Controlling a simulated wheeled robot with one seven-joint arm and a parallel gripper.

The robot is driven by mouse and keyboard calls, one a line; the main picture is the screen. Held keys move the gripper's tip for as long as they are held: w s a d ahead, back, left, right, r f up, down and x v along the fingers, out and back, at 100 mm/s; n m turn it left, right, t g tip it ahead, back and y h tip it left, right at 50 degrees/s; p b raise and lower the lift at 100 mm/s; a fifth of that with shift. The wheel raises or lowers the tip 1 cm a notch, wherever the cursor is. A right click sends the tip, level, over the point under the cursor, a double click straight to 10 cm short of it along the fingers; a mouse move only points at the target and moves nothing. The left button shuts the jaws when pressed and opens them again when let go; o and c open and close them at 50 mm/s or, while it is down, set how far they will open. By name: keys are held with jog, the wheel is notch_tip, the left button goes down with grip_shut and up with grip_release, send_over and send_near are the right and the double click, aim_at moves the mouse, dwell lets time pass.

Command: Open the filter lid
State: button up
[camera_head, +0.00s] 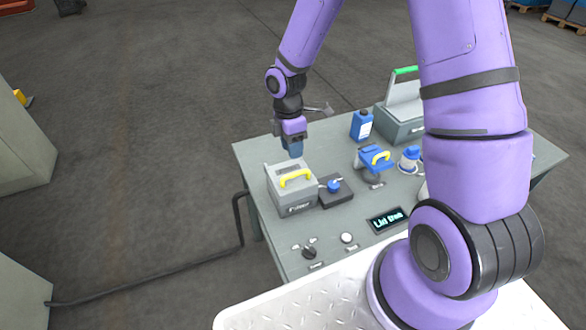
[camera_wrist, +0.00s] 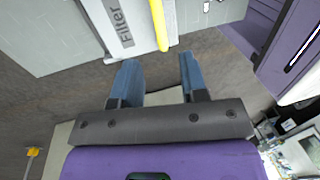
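The filter box (camera_head: 291,203) is a light grey box with a yellow handle (camera_head: 295,177) on its lid, at the left of the grey bench. Its lid looks shut. In the wrist view, the "Filter" label (camera_wrist: 122,24) and the yellow handle (camera_wrist: 159,22) show at the top edge. My gripper (camera_head: 294,153) hangs just above the far side of the box. In the wrist view, my gripper (camera_wrist: 157,76) has its two blue fingers apart with nothing between them. The handle lies beyond the fingertips, apart from them.
A blue valve on a dark block (camera_head: 335,193) stands right of the box. A lit display (camera_head: 388,220) and knobs are in front.

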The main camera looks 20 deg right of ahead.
aim_at(294, 169)
jog(key=f, duration=0.2)
jog(key=s+f, duration=0.1)
jog(key=f, duration=0.4)
jog(key=shift+s+f, duration=0.25)
grip_shut()
